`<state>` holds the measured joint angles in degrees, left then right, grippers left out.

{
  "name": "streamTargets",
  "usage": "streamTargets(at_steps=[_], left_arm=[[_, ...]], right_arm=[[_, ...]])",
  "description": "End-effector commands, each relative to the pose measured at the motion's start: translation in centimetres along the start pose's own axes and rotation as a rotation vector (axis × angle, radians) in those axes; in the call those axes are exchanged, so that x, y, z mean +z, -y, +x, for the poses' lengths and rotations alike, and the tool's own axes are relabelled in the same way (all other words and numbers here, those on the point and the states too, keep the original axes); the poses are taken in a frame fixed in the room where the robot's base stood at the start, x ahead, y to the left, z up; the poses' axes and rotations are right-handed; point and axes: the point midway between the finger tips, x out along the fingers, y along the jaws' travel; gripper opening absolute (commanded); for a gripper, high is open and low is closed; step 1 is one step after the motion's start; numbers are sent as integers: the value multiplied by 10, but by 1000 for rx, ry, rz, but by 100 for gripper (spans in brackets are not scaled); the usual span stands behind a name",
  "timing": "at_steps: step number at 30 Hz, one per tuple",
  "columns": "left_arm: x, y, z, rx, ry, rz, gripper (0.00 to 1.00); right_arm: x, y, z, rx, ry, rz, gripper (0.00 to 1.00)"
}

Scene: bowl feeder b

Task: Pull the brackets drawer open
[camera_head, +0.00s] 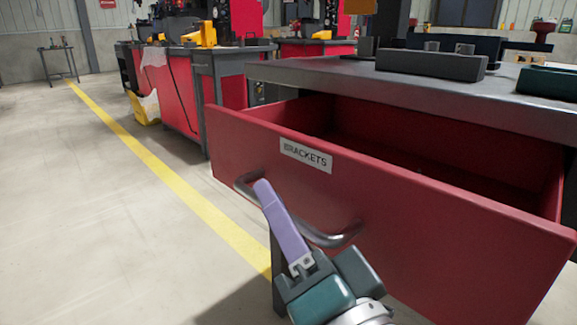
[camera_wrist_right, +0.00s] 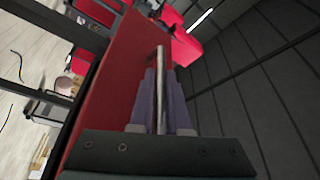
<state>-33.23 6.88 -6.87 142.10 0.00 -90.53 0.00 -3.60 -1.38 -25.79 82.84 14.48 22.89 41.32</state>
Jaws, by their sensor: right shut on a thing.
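The red brackets drawer (camera_head: 395,205) stands out from under the grey workbench top, with a wide opening into its inside. Its front carries a white label reading BRACKETS (camera_head: 306,155). A curved metal handle (camera_head: 330,238) is fixed to the front below the label. My right gripper (camera_head: 268,195) has its purple fingers at the handle, toward its left part. In the right wrist view the handle (camera_wrist_right: 160,75) runs between the two fingers of my right gripper (camera_wrist_right: 160,95), which are shut on it. My left gripper is in neither view.
The bench top (camera_head: 420,88) above the drawer holds a dark grey block (camera_head: 431,64) and a green item (camera_head: 548,82). Another red workbench (camera_head: 180,95) stands behind at the left. The floor with a yellow line (camera_head: 150,150) is clear at the left.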

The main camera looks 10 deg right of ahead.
Motion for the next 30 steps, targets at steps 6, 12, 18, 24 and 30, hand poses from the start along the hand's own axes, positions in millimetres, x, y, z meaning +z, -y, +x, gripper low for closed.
streamTargets(at_steps=[6, 12, 18, 24, 30], left_arm=[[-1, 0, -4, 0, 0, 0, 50], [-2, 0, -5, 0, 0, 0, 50], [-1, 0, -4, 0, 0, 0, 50], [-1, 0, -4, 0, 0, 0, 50], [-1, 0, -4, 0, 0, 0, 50]], right_arm=[[14, 12, -6, -3, -2, 1, 0], [18, 14, -7, -3, -2, 1, 0], [18, 14, -7, -3, -2, 1, 0], [18, 13, -7, -2, -1, 1, 31], [18, 13, -7, -1, -1, 1, 45]])
